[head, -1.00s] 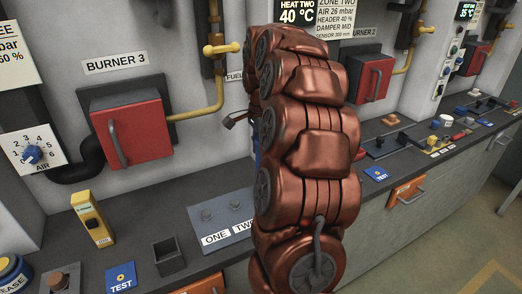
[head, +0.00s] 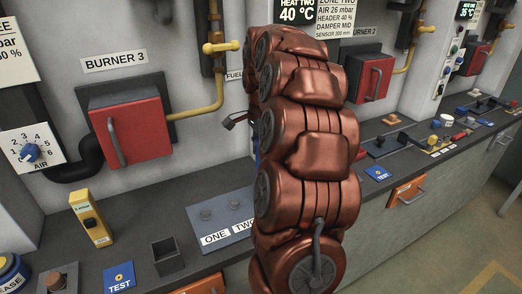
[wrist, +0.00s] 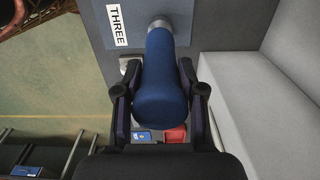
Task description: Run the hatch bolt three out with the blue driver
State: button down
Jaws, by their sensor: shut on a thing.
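The blue driver (wrist: 160,75) fills the middle of the wrist view, its grey metal end pointing away from me. My gripper (wrist: 158,95) is shut around its handle, one finger on each side. The driver's end lies over the grey hatch plate (wrist: 190,25), beside the label THREE (wrist: 117,25). Bolt three is hidden behind the driver, so I cannot tell whether the driver touches it. In the head view, the plate's left part (head: 222,215) shows bolts above the labels ONE and TWO. My copper arm covers the plate's right end, and my gripper is mostly hidden there.
A grey wall (wrist: 285,70) stands right of the gripper in the wrist view. On the bench are a yellow handheld device (head: 90,218), an empty dark square cup (head: 167,256) and a blue TEST card (head: 119,278). A red burner box (head: 130,130) sticks out from the wall.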

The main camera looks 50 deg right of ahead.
jog(key=shift+f+b, duration=0.5)
jog(key=shift+f, duration=0.2)
jog(key=shift+s+a+f, duration=0.15)
dwell(1.1)
jog(key=shift+r+p, duration=0.5)
jog(key=shift+r, duration=3.35)
